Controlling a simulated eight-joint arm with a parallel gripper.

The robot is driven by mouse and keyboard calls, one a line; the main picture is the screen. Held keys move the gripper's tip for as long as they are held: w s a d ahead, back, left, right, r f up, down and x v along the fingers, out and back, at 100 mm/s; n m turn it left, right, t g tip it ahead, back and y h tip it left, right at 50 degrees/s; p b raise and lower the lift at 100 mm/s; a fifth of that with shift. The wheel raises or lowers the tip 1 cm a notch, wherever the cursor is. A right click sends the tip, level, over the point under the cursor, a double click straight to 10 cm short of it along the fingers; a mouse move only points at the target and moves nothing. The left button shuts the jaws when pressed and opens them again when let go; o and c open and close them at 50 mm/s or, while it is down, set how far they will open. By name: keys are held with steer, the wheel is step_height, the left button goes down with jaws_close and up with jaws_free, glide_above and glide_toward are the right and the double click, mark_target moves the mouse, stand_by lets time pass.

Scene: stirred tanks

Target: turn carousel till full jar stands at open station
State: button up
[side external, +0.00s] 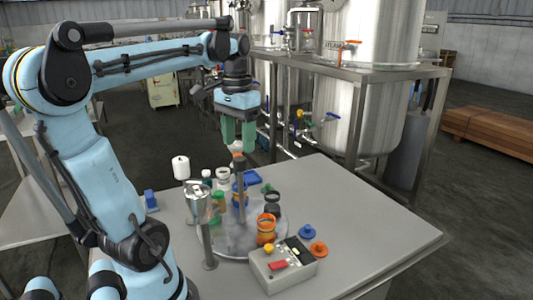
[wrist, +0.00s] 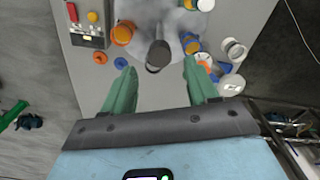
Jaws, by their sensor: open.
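The carousel (side external: 228,245) is a round grey disc on the table, with several jars around a central upright post (side external: 239,195). An orange jar (side external: 266,231) stands at its front right, beside a dark jar (side external: 272,208). A blue and orange jar (side external: 237,197), a green jar (side external: 217,207) and a white jar (side external: 222,179) stand farther back. I cannot tell which jar is full. My gripper (side external: 239,143) is open and empty above the far side of the carousel. In the wrist view a dark-topped grey object (wrist: 158,57) shows between its green fingers (wrist: 162,78).
A control box (side external: 283,268) stands at the table's front. A blue lid (side external: 307,231) and an orange lid (side external: 319,249) lie beside it. A metal canister (side external: 198,202) is raised at the carousel's left. The table's right side is clear. Large steel tanks (side external: 360,120) stand behind.

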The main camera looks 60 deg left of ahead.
mark_target(240, 158)
steer(key=shift+f, duration=2.4)
jaws_close()
